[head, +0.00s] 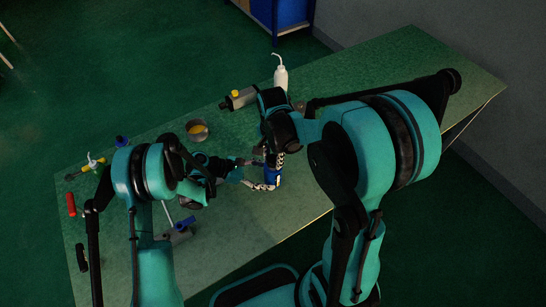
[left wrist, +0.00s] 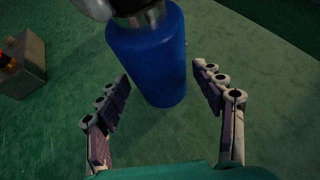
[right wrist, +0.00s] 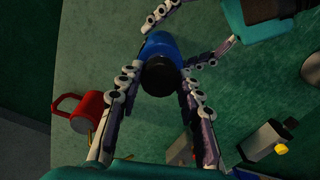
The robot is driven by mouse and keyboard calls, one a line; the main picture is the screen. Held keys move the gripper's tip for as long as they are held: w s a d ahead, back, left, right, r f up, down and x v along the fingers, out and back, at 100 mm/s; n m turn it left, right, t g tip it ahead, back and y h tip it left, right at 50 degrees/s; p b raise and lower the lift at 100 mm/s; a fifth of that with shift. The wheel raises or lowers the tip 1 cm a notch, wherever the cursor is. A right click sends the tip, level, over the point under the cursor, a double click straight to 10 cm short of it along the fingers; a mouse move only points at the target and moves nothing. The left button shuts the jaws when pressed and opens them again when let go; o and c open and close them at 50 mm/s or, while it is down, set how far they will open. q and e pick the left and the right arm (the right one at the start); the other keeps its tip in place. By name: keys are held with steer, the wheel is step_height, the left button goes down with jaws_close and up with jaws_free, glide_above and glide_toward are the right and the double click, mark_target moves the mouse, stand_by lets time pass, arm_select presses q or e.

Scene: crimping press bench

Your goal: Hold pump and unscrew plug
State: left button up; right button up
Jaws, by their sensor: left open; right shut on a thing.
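A blue cylinder (left wrist: 148,60) with a dark, metal-ringed end is held upright or nearly so above the bench; whether it is the pump I cannot tell. It also shows in the head view (head: 272,180). In the right wrist view its black end (right wrist: 161,76) faces the camera. My right gripper (right wrist: 158,82) is shut on the cylinder at that black end. My left gripper (left wrist: 160,90) is open, its fingers on either side of the blue body with gaps visible. A grey block with a yellow cap (right wrist: 268,142) stands on the bench, apart from both grippers.
A white squeeze bottle (head: 281,78) stands at the back. A round tin (head: 197,130) is behind my left arm. A red mug (right wrist: 88,112) is near the bench edge. A red-handled item (head: 71,204) lies at the left. The bench's far right (head: 410,60) is clear.

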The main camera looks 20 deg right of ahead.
arm_select(q)
steer(key=shift+x, duration=0.85)
steer(key=c, duration=0.7)
steer(key=o, duration=0.7)
steer(key=c, duration=0.7)
